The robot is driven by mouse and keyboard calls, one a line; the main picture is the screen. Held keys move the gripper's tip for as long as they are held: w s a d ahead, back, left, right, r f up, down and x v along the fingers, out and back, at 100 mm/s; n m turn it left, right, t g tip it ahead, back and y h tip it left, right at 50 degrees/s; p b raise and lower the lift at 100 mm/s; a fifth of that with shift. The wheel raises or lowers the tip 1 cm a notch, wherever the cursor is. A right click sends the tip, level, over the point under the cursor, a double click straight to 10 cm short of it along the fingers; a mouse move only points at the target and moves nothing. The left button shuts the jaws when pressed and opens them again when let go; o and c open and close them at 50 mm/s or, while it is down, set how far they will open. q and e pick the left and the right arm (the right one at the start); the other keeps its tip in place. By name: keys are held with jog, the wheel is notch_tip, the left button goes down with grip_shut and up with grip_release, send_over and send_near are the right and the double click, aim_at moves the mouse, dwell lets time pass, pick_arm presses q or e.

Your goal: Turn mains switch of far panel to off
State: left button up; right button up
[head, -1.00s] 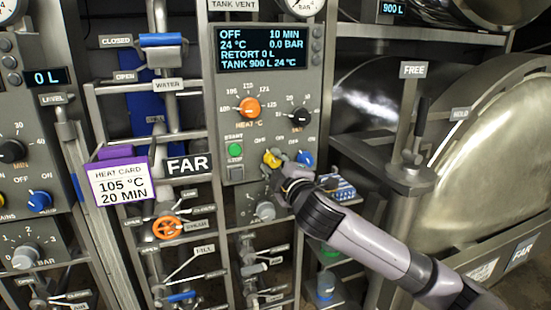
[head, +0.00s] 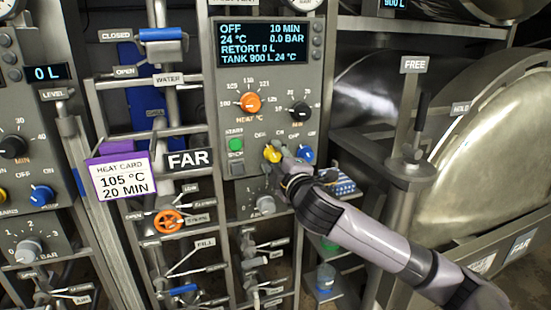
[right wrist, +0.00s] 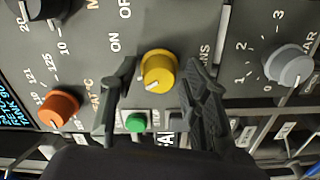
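The far panel (head: 228,90) has a yellow knob (head: 271,154) low on its face, with OFF and ON marks above it. In the right wrist view the yellow knob (right wrist: 158,71) sits between the two fingers of my right gripper (right wrist: 160,75), with a small gap on each side. Its white line points to the lower left, away from the ON mark. The left finger covers the panel there; a partly covered label ending in "NS" is beside the right finger. My right gripper (head: 284,164) also shows at the knob in the head view. My left gripper is out of view.
A blue knob (head: 305,155) is just right of the yellow one. A green start button (head: 236,144), an orange heat knob (head: 249,103) and a grey bar knob (head: 265,204) are close by. The panel display (head: 262,44) reads OFF. A lever (head: 415,130) stands at right.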

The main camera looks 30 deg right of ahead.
dwell(0.3)
jog(key=v, duration=0.7)
jog(key=shift+s, duration=0.25)
